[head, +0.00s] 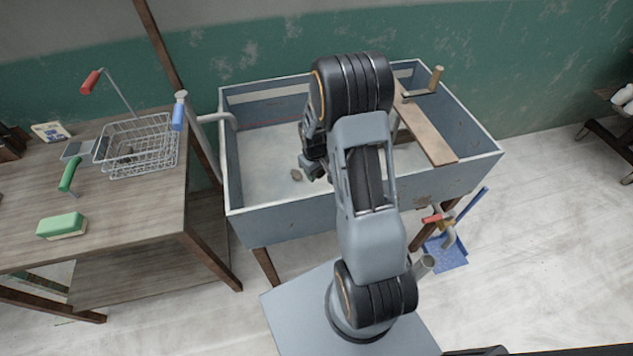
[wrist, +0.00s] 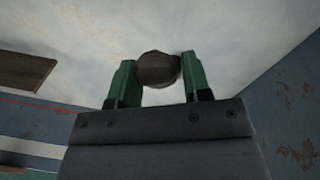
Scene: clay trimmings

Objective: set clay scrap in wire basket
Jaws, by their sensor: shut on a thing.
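The wire basket (head: 168,152) stands on the wooden table at the left, with a dark lump (head: 125,151) showing through its mesh. My gripper (head: 312,168) is inside the grey-blue trough, partly hidden by my arm in the head view. In the wrist view my gripper (wrist: 159,72) has its green fingers shut on a rounded grey-brown clay scrap (wrist: 156,69). A small brown lump (head: 296,174) shows just left of my gripper in the head view; I cannot tell whether it is the held scrap.
The trough (head: 245,222) has raised walls, with a wooden board (head: 428,135) across its right part. A pipe (head: 212,118) stands between table and trough. A green sponge (head: 62,225) and green-handled tool (head: 70,175) lie on the table, whose front right is clear.

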